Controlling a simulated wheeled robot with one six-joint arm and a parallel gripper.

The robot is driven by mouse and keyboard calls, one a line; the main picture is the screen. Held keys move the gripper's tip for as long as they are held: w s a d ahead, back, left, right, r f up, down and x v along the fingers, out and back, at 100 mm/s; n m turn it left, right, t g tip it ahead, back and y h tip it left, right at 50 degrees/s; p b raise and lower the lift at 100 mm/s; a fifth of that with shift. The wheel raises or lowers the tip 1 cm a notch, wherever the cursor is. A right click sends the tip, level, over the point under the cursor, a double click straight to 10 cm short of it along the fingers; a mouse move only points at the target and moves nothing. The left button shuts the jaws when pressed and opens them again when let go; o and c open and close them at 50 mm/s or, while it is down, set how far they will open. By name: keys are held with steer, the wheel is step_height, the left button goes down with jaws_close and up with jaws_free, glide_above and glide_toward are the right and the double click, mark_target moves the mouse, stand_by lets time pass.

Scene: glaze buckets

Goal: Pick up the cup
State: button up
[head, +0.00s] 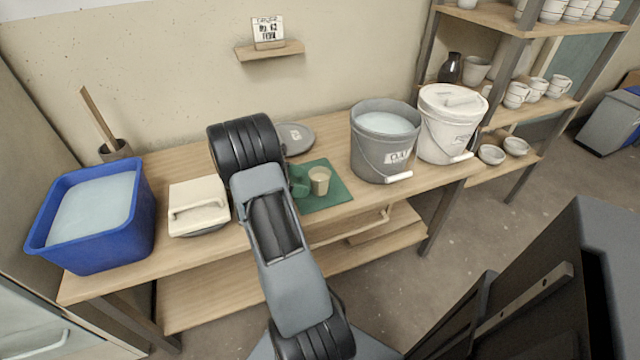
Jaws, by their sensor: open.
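A small beige cup (319,180) stands upright on a green mat (334,198) on the wooden table. Beside it on the left is a green cup-like thing (299,184), partly hidden behind my arm. I cannot tell which of the two the task means. My arm reaches up over the table from the bottom of the head view, just left of the mat. My gripper's fingers do not show, so their place relative to the cups cannot be seen.
A grey bucket (371,161) and a white lidded bucket (435,145) stand right of the mat. A grey round lid (297,137) lies behind it. A cream block with a handle (198,206) and a blue tub (139,228) stand left. Shelves with cups are at the right.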

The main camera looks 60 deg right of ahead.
mark_target(317, 183)
steer(key=shift+b+x, duration=0.7)
steer(key=shift+x, duration=2.2)
steer(key=shift+w+d, duration=0.1)
steer(key=c, duration=1.1)
